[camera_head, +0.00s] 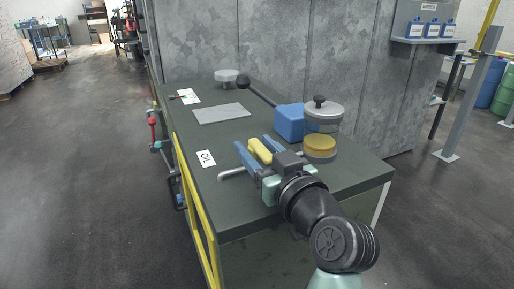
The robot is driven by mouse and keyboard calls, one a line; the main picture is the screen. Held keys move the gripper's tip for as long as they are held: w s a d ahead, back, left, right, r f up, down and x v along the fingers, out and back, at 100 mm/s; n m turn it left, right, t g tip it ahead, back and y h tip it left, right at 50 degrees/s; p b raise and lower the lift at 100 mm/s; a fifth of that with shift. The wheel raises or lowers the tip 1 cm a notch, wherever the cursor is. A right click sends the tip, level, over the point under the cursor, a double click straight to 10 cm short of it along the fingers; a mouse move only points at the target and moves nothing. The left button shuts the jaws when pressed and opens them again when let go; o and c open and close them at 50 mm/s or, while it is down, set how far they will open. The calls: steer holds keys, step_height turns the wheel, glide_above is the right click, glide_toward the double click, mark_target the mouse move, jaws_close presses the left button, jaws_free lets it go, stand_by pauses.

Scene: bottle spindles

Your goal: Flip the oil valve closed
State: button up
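A white label reading OIL (206,158) lies on the dark green bench top near its left edge. A bent silver pipe (232,173) sits beside it, partly hidden by my gripper. A yellow lever-like handle (260,151), probably the oil valve's, shows just right of the pipe. My gripper (259,143) reaches over the bench from the lower right. Its two blue fingers are spread, one on each side of the yellow handle. I cannot tell whether either finger touches it. The valve body is hidden behind my gripper.
Right of my gripper are a blue block (289,122), a lidded silver pot (323,117) and a round yellow-topped container (319,147). A grey plate (221,113) and a second white label (188,97) lie farther back. A metal wall (300,50) stands behind the bench (310,183).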

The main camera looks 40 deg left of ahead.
steer(key=shift+d, duration=0.1)
steer(key=p+v, duration=0.2)
steer(key=v, duration=1)
steer(key=shift+d, duration=0.4)
steer(key=shift+s, duration=0.1)
